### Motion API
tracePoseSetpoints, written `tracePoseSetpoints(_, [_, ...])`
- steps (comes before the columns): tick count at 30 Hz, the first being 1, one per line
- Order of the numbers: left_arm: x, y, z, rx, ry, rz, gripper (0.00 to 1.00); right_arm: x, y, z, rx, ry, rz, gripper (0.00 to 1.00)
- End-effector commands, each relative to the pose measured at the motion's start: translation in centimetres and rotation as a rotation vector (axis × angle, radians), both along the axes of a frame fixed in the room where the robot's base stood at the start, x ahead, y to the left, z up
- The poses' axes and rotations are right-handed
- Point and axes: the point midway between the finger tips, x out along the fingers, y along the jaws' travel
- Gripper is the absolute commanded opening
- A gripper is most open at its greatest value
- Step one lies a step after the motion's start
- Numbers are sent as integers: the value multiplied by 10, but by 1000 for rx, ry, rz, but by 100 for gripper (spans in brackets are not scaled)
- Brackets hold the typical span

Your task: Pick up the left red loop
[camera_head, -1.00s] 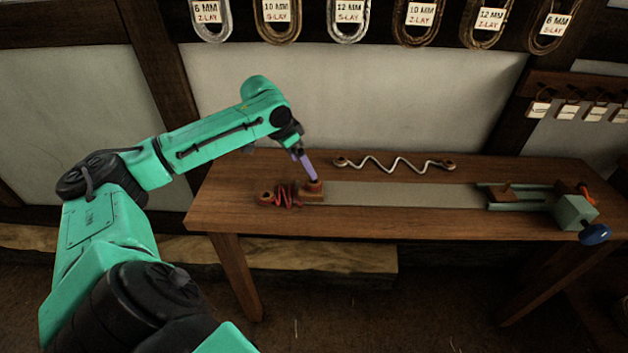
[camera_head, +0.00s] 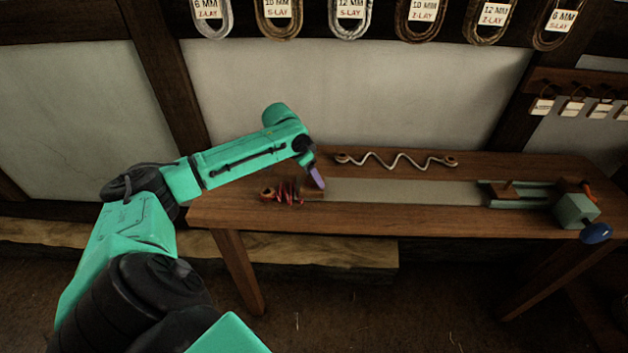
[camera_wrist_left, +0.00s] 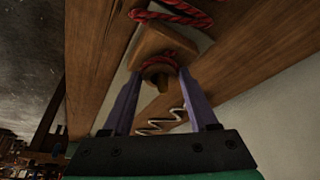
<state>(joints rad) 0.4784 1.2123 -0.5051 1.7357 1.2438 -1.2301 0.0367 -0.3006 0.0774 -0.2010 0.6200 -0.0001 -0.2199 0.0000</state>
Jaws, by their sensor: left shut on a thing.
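The left red loop (camera_wrist_left: 158,62) shows in the left wrist view, around the dark peg (camera_wrist_left: 157,79) on a wooden block (camera_wrist_left: 165,43). My left gripper (camera_wrist_left: 158,72) has one purple finger on each side of the loop and is shut on it. In the head view my left gripper (camera_head: 320,186) points down at the block (camera_head: 310,195) at the bench's left end and hides the loop there. My right gripper is not in view.
A pale zigzag rope (camera_head: 395,162) lies along the back of the wooden bench (camera_head: 400,228). A grey strip (camera_head: 410,193) runs right to a green vise-like fixture (camera_head: 575,210) with a blue knob (camera_head: 596,233). Labelled rope coils (camera_head: 350,15) hang on the wall.

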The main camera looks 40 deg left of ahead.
Motion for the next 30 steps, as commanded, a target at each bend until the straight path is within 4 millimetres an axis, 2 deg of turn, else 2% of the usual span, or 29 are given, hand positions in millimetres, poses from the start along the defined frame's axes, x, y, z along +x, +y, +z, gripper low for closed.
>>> tracePoseSetpoints(6, [0,0,4,0,-2,0,28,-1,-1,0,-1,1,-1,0])
tracePoseSetpoints(11, [1,0,24,1,-4,0,28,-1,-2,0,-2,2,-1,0])
tracePoseSetpoints(17, [2,0,76,-1,-7,-1,28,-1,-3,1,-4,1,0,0])
tracePoseSetpoints(24, [2,-1,161,-3,-7,0,28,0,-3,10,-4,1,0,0])
tracePoseSetpoints(27, [1,-1,184,-2,-5,0,28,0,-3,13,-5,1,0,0])
tracePoseSetpoints(30, [1,-1,198,-2,-3,0,28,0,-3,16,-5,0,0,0])
